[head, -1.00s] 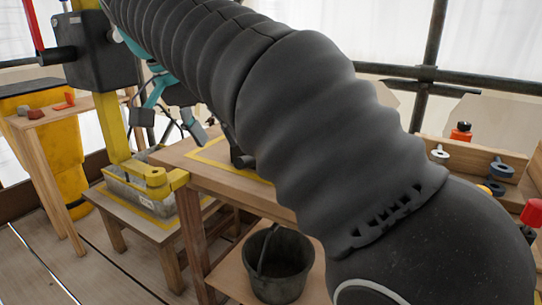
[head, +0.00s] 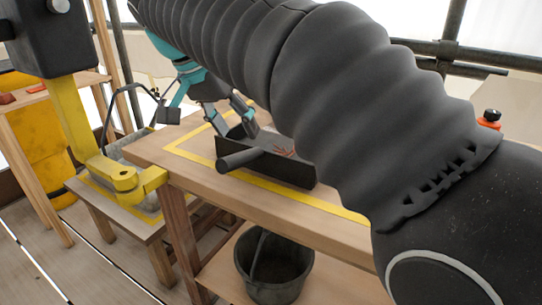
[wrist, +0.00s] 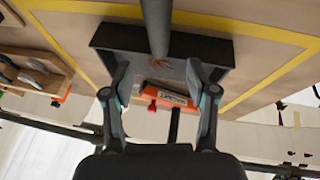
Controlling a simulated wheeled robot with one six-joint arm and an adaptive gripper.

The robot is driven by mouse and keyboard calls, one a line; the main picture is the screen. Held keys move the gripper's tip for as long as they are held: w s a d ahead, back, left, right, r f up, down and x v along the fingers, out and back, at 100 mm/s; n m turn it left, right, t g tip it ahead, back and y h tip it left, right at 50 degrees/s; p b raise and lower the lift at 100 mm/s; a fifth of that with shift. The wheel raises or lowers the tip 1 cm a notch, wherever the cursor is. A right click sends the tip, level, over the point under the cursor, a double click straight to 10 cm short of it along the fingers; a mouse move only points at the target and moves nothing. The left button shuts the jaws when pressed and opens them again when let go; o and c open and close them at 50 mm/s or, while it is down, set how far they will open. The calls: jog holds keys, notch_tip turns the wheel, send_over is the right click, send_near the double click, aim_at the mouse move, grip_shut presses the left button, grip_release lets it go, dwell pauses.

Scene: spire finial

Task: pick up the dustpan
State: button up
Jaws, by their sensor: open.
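The dark grey dustpan (head: 280,166) lies on the wooden bench inside a yellow taped outline, with its round handle (head: 238,160) pointing toward the bench's near edge. Reddish marks show inside its pan. My gripper (head: 234,117) is open and empty, above the dustpan's far side in the head view; my arm covers what lies to the right. In the wrist view, the dustpan (wrist: 105,38) is beyond the two spread fingers of my gripper (wrist: 158,70), with the handle (wrist: 157,22) running out of the top edge. I cannot tell whether the fingertips touch it.
A dark bucket (head: 272,268) stands on the bench's lower shelf. A yellow post and bracket (head: 125,180) stand at the bench's left, by a low table. An orange labelled object (wrist: 170,97) and a wooden rack (wrist: 28,68) show in the wrist view.

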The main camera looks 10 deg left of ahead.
aim_at(250, 156)
jog(key=shift+s+b+x, duration=0.15)
jog(key=shift+b+x, duration=0.1)
jog(key=shift+x, duration=1.75)
jog(key=shift+s+b+x, duration=0.15)
jog(key=shift+b+x, duration=0.05)
jog(key=shift+x, duration=1.75)
jog(key=shift+f, duration=0.1)
jog(key=shift+a, duration=0.1)
grip_shut()
